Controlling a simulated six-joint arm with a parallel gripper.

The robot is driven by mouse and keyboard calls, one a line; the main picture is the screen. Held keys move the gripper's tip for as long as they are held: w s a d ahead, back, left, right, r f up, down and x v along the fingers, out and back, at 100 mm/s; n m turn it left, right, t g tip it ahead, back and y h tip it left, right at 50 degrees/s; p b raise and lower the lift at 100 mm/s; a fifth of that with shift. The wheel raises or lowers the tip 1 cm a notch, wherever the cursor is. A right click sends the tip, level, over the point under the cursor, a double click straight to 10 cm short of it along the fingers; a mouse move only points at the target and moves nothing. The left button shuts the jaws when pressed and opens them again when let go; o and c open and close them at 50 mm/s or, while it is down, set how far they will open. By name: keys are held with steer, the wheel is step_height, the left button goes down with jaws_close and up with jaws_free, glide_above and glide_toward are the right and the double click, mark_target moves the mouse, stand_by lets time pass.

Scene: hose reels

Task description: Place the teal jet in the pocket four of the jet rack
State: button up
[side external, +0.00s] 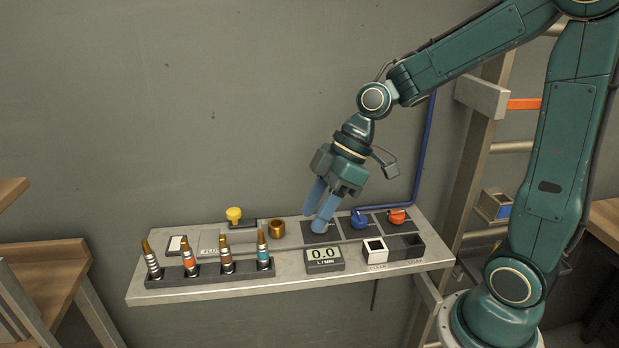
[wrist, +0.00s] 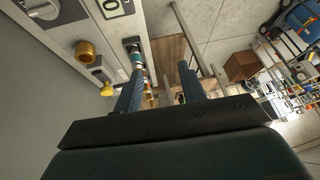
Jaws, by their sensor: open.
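The teal jet (side external: 262,250), with a brass tip and a teal band, stands upright at the right end of the dark jet rack (side external: 207,279) in the side view. In the wrist view the teal jet (wrist: 136,58) shows just beyond the left fingertip. Several other jets stand along the rack to its left, including one with an orange band (side external: 189,260). My gripper (side external: 313,221) is open and points down to the right of the teal jet, apart from it. Its blue fingers (wrist: 160,72) show nothing between them that is held.
A flow display (side external: 324,254) sits in front of my gripper. A blue knob (side external: 359,219), a red-orange knob (side external: 396,217) and small square bins (side external: 375,250) lie to the right. A brass cup (side external: 277,229) and a yellow knob (side external: 234,214) stand behind the rack.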

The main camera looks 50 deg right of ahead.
steer(key=s+d+r+m+t+h, duration=0.1)
steer(key=s+d+r+m+h, duration=0.1)
steer(key=s+m, duration=0.3)
steer(key=s+d+r+m+t+h, duration=0.1)
steer(key=s+d+r+m+h, duration=0.2)
steer(key=s, duration=0.6)
steer(key=shift+d+r+m+t+h, duration=0.3)
steer(key=shift+d+r+m+t, duration=0.1)
steer(key=shift+r+m, duration=0.7)
